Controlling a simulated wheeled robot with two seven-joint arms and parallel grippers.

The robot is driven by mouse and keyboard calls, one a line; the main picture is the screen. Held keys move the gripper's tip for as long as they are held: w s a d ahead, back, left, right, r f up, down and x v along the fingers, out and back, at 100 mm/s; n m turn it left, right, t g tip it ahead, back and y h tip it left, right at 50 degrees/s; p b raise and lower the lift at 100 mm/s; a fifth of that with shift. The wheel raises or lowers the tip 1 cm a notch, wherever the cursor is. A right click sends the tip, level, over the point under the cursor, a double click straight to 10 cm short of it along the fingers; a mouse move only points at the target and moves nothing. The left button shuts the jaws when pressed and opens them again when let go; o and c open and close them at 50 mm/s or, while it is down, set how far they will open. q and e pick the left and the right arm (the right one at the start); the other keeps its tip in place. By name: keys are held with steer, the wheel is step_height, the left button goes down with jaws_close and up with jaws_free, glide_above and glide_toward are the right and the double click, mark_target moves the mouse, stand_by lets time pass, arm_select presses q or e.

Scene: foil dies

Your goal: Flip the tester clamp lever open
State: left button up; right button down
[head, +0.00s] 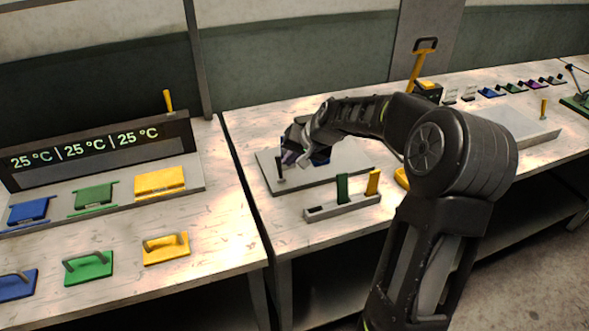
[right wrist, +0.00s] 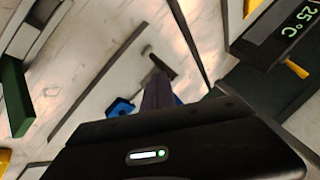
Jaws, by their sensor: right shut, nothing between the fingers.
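A grey plate (head: 330,174) lies on the middle table with a small dark upright lever (head: 280,170) at its left end. In the right wrist view the dark lever (right wrist: 160,64) shows just beyond the gripper. My right gripper (head: 297,155) is shut and empty, low over the plate's left part, close to the lever; I cannot tell whether they touch. My left gripper is out of view.
A grey rack (head: 343,206) with green and yellow pieces stands in front of the plate. The left table holds a temperature display (head: 95,150) and several coloured handled blocks. A yellow-handled press (head: 421,70) and small coloured pieces stand at the back right.

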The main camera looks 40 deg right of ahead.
steer(key=shift+r+p, duration=0.45)
steer(key=shift+r, duration=0.3)
steer(key=shift+d, duration=0.1)
